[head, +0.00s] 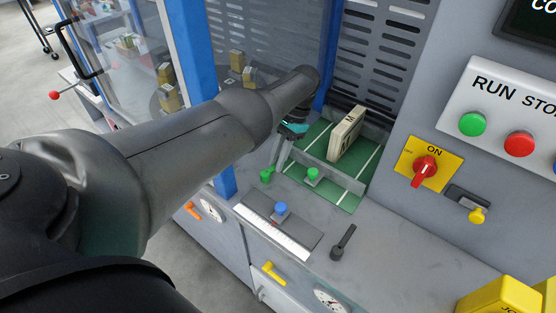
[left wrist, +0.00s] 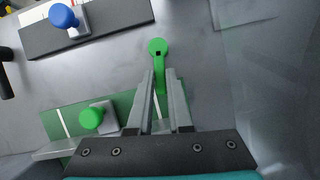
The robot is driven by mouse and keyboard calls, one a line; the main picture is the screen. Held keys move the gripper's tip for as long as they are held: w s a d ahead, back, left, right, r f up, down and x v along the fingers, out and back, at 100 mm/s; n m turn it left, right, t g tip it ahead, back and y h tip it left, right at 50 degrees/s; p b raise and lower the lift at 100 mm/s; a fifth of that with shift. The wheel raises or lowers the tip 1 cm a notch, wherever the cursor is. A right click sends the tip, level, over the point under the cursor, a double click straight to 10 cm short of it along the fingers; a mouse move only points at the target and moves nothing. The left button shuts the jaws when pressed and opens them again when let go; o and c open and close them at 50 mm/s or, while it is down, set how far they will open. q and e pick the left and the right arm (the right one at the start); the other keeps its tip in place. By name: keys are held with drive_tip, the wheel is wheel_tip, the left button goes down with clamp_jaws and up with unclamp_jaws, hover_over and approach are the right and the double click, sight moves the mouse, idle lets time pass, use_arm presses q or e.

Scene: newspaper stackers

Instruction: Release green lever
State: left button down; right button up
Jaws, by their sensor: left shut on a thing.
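The green lever (head: 267,175) stands at the left edge of the green-striped bed, with a round green knob at its end. In the left wrist view the lever (left wrist: 157,47) points away from my gripper, its arm running between the fingertips. My left gripper (left wrist: 162,75) is shut on the lever's arm, just behind the knob. In the head view my left gripper (head: 279,160) reaches down to the lever from above, and my arm covers much of the scene. My right gripper is not in view.
A green knob on a block (head: 312,173) and a blue knob (head: 281,208) are close by. A newspaper bundle (head: 346,135) stands on the green bed (head: 345,197). A black lever (head: 343,241) is on the grey top. A blue post (head: 193,50) stands left.

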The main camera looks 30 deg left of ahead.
use_arm(q)
drive_tip(key=shift+w, duration=0.1)
drive_tip(key=c, duration=0.8)
unclamp_jaws()
drive_tip(key=shift+c, duration=0.2)
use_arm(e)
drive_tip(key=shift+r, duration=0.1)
